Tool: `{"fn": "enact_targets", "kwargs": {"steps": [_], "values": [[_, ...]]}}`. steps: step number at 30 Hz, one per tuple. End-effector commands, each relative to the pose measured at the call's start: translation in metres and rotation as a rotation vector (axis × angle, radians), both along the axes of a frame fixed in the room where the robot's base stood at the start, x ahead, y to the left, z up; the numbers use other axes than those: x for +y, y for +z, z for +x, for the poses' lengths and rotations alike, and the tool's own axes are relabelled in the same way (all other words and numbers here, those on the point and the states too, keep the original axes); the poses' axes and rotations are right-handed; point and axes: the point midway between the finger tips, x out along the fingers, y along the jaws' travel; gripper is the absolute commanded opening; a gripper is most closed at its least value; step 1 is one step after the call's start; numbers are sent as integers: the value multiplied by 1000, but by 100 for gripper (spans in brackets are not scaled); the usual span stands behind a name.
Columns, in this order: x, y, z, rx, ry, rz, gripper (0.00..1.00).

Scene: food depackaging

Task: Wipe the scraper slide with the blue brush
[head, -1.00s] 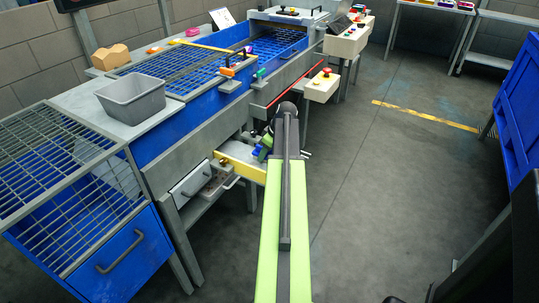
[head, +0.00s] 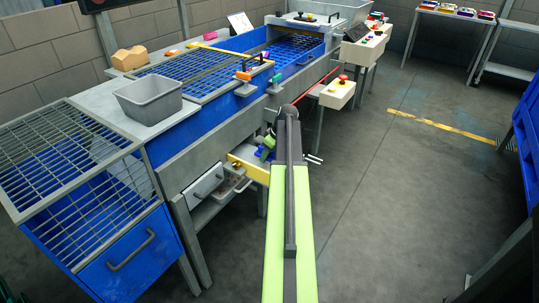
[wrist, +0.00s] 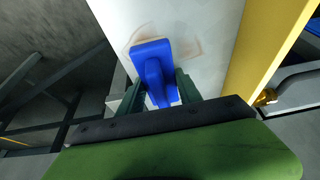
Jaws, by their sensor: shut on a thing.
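My gripper (wrist: 160,90) is shut on the blue brush (wrist: 152,62), whose handle sits between the green fingers in the wrist view. The brush head lies over a pale plate (wrist: 205,25), which looks like the scraper slide, and seems to touch it. Faint brownish smears show on the plate around the brush head. A yellow edge (wrist: 262,50) runs along the plate's right side. In the head view, my gripper (head: 265,150) is low beside the machine, by a yellow bar (head: 248,168), and the arm hides much of the brush.
The machine's long grey side (head: 215,130) stands left of my arm. A grey drawer (head: 203,185) and a tray are just left of the yellow bar. A brass knob (wrist: 265,97) sits by the yellow edge. Open floor (head: 390,200) lies to the right.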

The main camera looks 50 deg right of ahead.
Motion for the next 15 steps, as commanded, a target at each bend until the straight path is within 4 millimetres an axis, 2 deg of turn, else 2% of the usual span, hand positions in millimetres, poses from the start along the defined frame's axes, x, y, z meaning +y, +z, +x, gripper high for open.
{"fn": "enact_targets", "kwargs": {"steps": [5, 11, 15], "values": [[14, 2, -2, 1, 1, 0, 9], [13, 1, -4, 1, 0, 1, 9], [13, 0, -16, 1, 0, 1, 9]]}}
